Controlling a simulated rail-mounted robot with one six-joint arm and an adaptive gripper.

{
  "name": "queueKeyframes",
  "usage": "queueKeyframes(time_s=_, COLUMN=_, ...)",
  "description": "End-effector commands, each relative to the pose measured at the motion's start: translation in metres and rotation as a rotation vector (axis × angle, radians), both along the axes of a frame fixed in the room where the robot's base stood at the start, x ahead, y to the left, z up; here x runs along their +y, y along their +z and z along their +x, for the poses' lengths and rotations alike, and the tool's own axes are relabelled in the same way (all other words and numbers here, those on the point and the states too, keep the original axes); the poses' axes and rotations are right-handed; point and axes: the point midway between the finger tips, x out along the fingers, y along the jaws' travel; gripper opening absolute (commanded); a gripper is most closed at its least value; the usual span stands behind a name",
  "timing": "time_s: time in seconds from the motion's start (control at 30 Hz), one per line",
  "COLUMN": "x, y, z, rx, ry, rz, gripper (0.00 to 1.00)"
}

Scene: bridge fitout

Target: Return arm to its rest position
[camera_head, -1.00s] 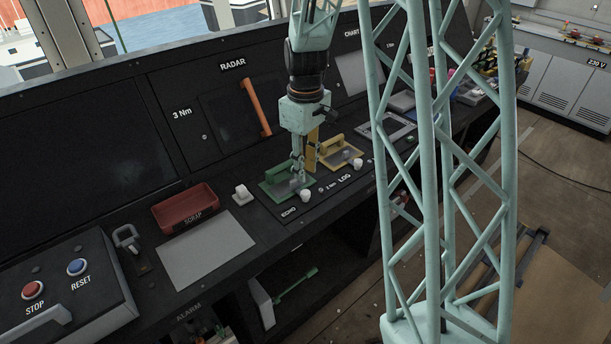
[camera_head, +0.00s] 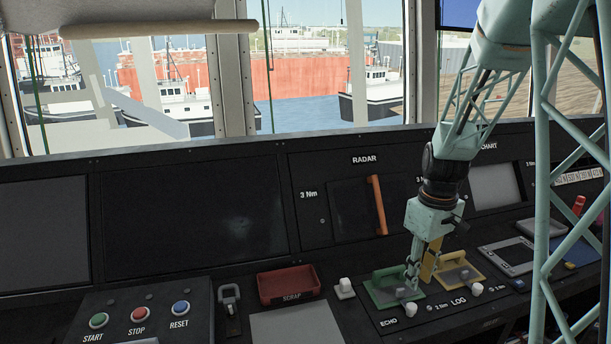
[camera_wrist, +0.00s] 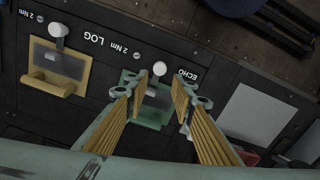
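My arm reaches down over the console in the head view, with my gripper (camera_head: 411,277) low over the green-framed ECHO plate (camera_head: 378,297). In the wrist view my gripper (camera_wrist: 162,97) has its two ribbed fingers spread apart, with nothing held between them. The green plate (camera_wrist: 150,118) and a white knob (camera_wrist: 159,69) show between and beyond the fingers. In the head view a finger covers part of the green plate; I cannot tell whether it touches.
A yellow-framed LOG plate (camera_head: 468,281) sits close to the right of my gripper. A red SCRAP tray (camera_head: 288,286), an orange RADAR handle (camera_head: 378,205) and a START/STOP/RESET button box (camera_head: 150,315) are to the left. Windows line the back.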

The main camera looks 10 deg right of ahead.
Motion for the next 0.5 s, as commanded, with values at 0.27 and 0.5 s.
queueKeyframes(time_s=0.27, x=0.01, y=0.023, z=-0.007, rx=-0.017, ry=-0.015, rz=-0.005, gripper=0.23)
queueKeyframes(time_s=0.5, x=0.028, y=0.06, z=-0.023, rx=-0.042, ry=-0.042, rz=-0.01, gripper=0.23)
